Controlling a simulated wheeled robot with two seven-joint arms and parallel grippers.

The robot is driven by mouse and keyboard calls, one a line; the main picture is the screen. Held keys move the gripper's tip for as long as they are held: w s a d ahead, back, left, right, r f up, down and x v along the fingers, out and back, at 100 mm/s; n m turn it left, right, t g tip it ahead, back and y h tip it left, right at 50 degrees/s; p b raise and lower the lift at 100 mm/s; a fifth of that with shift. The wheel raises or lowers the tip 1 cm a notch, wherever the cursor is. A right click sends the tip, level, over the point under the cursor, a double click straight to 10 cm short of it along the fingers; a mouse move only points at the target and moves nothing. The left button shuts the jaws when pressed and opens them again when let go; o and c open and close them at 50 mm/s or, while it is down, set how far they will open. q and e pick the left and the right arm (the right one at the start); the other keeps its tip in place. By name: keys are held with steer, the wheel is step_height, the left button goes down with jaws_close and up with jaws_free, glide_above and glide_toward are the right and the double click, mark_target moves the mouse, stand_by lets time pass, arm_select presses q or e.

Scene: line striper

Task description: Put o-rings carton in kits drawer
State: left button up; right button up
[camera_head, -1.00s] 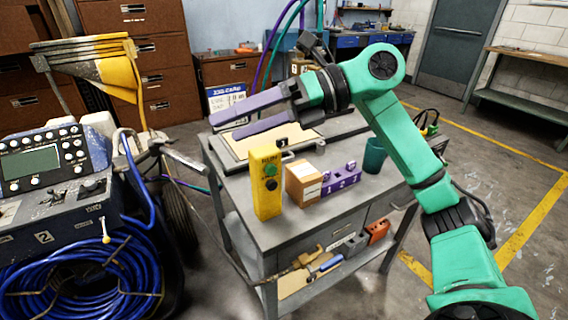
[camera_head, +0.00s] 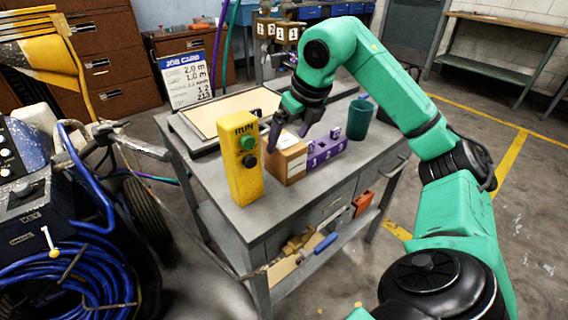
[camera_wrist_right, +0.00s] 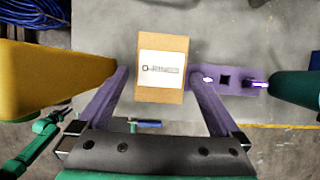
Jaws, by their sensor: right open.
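The o-rings carton (camera_head: 290,163) is a small brown box with a white label. It stands on the grey cart top, between the yellow RUN box and the purple numbered block. My right gripper (camera_head: 290,132) is open with its purple fingers pointing down at the carton. In the right wrist view the carton (camera_wrist_right: 162,68) lies between the two spread fingers (camera_wrist_right: 160,103), with a gap on each side. The cart has drawer fronts (camera_head: 334,206) under its top, and they look shut. I cannot read which is the kits drawer. My left gripper is not in view.
The yellow RUN box (camera_head: 241,163) stands close left of the carton. The purple block (camera_head: 325,153) and a teal cup (camera_head: 359,118) are to its right. A framed board (camera_head: 232,110) lies behind. Tools lie on the lower shelf (camera_head: 298,262).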

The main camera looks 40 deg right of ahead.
mark_target(287, 143)
steer(key=x, duration=0.2)
steer(key=b+x, duration=0.1)
steer(key=x, duration=0.1)
steer(key=shift+s+f, duration=0.1)
steer(key=shift+f, duration=0.25)
steer(key=shift+w+d+f, duration=0.1)
steer(key=shift+w+f, duration=0.15)
steer(key=shift+f, duration=0.1)
steer(key=shift+r, duration=0.1)
steer(key=c, duration=0.4)
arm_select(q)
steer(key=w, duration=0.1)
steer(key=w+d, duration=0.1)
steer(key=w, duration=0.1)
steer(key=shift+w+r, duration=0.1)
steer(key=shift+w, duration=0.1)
arm_select(e)
steer(key=shift+r, duration=0.1)
steer(key=c, duration=1.2)
